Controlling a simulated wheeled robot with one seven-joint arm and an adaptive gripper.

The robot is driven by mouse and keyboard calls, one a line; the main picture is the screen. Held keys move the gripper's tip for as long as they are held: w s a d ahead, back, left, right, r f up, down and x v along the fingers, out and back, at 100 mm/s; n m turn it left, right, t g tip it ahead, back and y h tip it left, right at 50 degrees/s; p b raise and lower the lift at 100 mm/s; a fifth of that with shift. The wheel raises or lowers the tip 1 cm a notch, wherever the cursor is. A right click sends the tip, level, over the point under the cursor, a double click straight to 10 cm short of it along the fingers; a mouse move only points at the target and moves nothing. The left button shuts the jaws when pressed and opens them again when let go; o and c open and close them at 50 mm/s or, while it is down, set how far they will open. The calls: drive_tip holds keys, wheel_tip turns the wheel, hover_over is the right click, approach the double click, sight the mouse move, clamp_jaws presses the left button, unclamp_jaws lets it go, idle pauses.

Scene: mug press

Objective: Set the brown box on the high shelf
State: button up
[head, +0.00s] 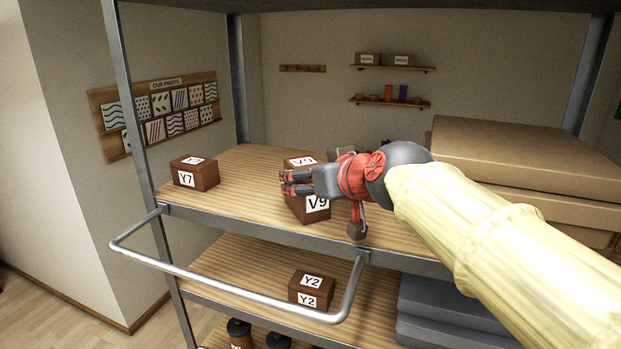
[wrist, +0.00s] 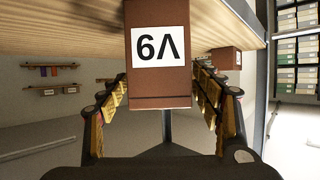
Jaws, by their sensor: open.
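Several brown boxes with white labels are in view. The box labelled V9 (head: 302,212) stands on the upper wooden shelf of a metal rack, near its front edge. My gripper (head: 318,182) is in front of it and hides part of it. In the wrist view, which is upside down, the V9 box (wrist: 160,86) lies between my two spread fingers (wrist: 160,74). The gripper is open; contact with the box cannot be told. Box Y7 (head: 196,177) stands to the left on the same shelf. Box Y2 (head: 311,291) stands on the shelf below.
Large cardboard boxes (head: 520,150) are stacked at the right of the upper shelf (head: 245,170). A metal rail (head: 230,285) juts out in front. Grey flat boxes (head: 450,305) fill the lower right. The upper shelf is clear between Y7 and V9.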

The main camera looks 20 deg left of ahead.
drive_tip(key=shift+r, duration=0.15)
drive_tip(key=shift+s+d+r, duration=0.2)
drive_tip(key=b+v, duration=0.1)
drive_tip(key=v, duration=1)
drive_tip(key=shift+s, duration=0.15)
drive_tip(key=shift+d, duration=0.1)
drive_tip(key=shift+f, duration=0.1)
